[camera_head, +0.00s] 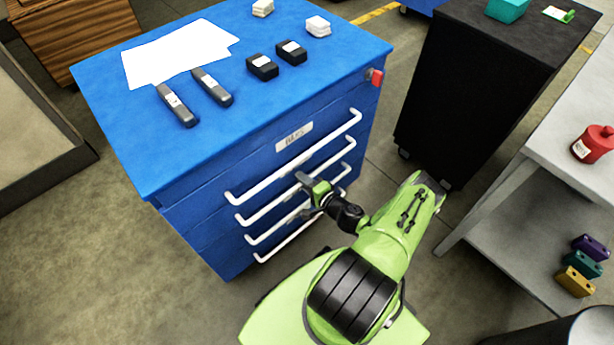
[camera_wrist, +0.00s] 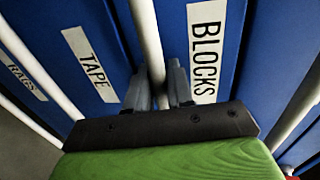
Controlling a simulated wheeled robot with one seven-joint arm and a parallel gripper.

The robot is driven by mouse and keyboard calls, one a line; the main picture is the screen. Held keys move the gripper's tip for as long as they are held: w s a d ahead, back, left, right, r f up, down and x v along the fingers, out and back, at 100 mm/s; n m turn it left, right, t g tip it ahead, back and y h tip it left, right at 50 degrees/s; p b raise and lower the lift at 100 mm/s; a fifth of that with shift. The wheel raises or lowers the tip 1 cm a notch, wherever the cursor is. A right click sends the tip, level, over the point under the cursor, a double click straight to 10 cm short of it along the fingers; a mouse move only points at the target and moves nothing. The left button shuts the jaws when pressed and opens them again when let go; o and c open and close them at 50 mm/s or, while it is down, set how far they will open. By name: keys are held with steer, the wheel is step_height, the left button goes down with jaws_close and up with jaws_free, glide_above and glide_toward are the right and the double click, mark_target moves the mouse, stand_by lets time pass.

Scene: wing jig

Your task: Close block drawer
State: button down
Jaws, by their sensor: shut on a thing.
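The blue drawer cabinet (camera_head: 180,185) stands left of centre with several white bar handles on its front. In the wrist view the label BLOCKS (camera_wrist: 207,50) sits on a blue drawer front, beside a white bar handle (camera_wrist: 146,35). My gripper (camera_wrist: 160,85) has its two grey fingers on either side of that handle, shut on it. In the head view my gripper (camera_head: 306,184) is at the cabinet front, around the second handle from the top. My arm hides part of the lower handles. I cannot tell how far this drawer stands out.
A TAPE label (camera_wrist: 90,62) and a RAGS label (camera_wrist: 24,80) mark neighbouring drawers. The cabinet top holds paper (camera_head: 180,52) and several small items. A black cabinet (camera_head: 475,85) and a grey table (camera_head: 560,140) stand at the right. Floor at the left front is clear.

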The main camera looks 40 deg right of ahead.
steer(key=shift+w+r, duration=0.1)
steer(key=c, duration=1.1)
jaws_free()
steer(key=shift+w, duration=0.15)
steer(key=s+r+p, duration=0.1)
steer(key=s, duration=0.4)
steer(key=s+r+p, duration=0.1)
steer(key=s+p, duration=0.1)
steer(key=s, duration=0.3)
steer(key=s+r+p, duration=0.1)
steer(key=s, duration=0.4)
steer(key=shift+s+d, duration=0.2)
steer(key=shift+s, duration=0.1)
